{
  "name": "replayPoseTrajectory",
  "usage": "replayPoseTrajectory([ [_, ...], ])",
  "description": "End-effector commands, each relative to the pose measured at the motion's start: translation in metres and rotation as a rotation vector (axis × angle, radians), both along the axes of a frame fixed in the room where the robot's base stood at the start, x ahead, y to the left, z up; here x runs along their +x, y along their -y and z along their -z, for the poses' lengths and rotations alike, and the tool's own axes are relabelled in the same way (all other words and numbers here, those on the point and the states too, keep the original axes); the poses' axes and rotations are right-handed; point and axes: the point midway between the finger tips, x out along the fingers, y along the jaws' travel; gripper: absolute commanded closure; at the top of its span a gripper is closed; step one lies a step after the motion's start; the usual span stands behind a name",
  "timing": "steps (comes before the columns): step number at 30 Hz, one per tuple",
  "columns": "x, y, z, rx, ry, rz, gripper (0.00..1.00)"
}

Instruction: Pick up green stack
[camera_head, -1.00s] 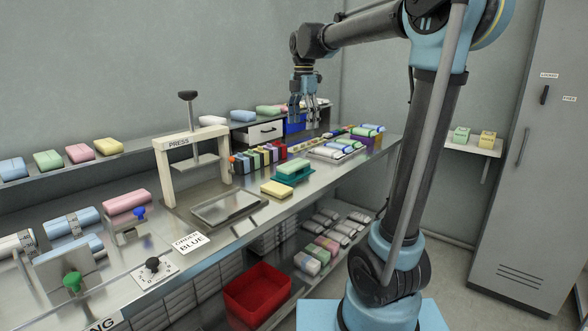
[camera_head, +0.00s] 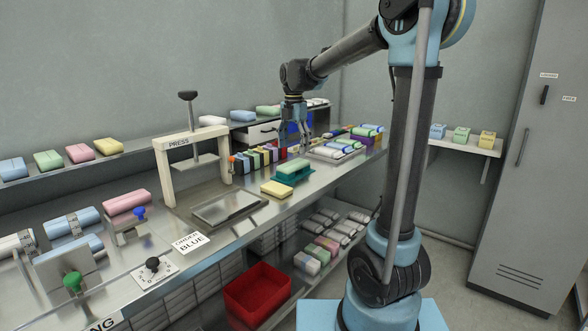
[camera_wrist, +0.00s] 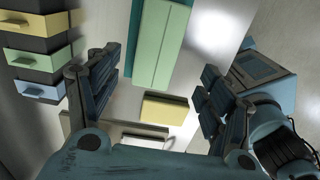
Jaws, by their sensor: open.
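The green stack (camera_head: 293,169) is a light green block shape on a teal tray (camera_head: 282,176) on the steel bench. In the wrist view the green stack (camera_wrist: 159,45) appears as long green strips at the upper middle, toward the space between the fingers. My gripper (camera_head: 295,146) is open and empty above the bench, just behind and above the stack in the head view. In the wrist view my gripper (camera_wrist: 161,78) has one finger on each side, apart from the stack. The stack's far end is cut off by the wrist view's top edge.
A yellow block (camera_head: 277,188) lies just in front of the tray. A row of coloured upright pieces (camera_head: 257,159) stands to its left, beside the white press (camera_head: 190,165). A red bin (camera_head: 258,293) sits below the bench.

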Motion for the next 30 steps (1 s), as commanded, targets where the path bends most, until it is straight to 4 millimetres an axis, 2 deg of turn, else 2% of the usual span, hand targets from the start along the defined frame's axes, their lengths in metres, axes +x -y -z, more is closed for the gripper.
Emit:
replayPoseTrajectory([
  [10,0.002,0.000,0.024,0.000,0.000,0.000,0.27],
  [19,0.007,-0.001,0.061,0.000,0.000,0.000,0.27],
  [29,0.007,0.000,0.067,0.000,0.000,0.000,0.27],
  [30,0.007,-0.001,0.067,0.000,0.000,0.000,0.31],
])
